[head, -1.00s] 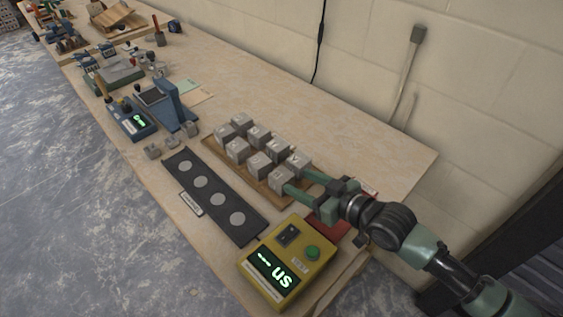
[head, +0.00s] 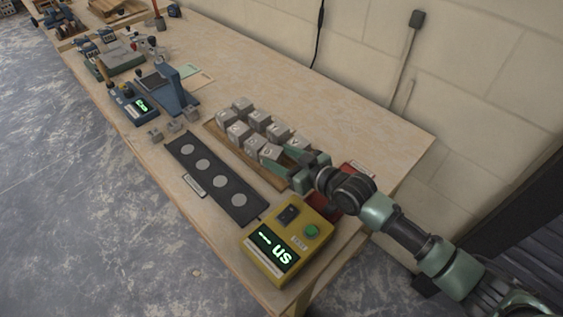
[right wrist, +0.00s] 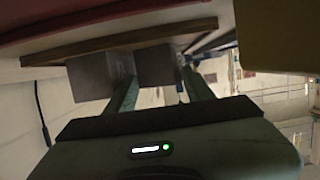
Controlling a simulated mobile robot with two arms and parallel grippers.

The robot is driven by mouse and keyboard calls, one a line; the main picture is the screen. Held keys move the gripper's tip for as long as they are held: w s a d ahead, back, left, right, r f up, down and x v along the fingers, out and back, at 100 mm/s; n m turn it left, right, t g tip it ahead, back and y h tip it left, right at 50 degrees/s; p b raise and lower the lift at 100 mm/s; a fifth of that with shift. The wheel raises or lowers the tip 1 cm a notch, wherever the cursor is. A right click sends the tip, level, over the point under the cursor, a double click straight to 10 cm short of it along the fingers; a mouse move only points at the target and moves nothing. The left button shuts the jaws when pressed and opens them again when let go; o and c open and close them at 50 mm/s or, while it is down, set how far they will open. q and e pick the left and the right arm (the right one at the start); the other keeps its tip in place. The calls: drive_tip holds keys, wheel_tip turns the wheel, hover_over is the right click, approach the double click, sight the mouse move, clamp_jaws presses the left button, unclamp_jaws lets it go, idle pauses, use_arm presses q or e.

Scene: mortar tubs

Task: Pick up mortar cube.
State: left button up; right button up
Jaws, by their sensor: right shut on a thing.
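Several grey mortar cubes with marks on top stand in two rows on a wooden board (head: 222,142). My right gripper (head: 281,160) is at the near right end of the rows, low at board height. Its green fingers are shut on the end mortar cube (head: 270,153). In the right wrist view, which is turned over, this cube (right wrist: 155,65) sits between the two fingers, with another grey cube (right wrist: 100,75) just outside one finger. The held cube looks still down at the board; I cannot tell any gap. My left gripper is not in view.
A yellow box with a green display (head: 289,243) stands near the front. A black strip with pale discs (head: 212,180) lies left of the board. A red item (head: 351,189) is partly behind my arm. A blue device (head: 175,90) stands further back. The tabletop behind the cubes is clear.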

clamp_jaws()
drive_tip(key=shift+r, duration=0.15)
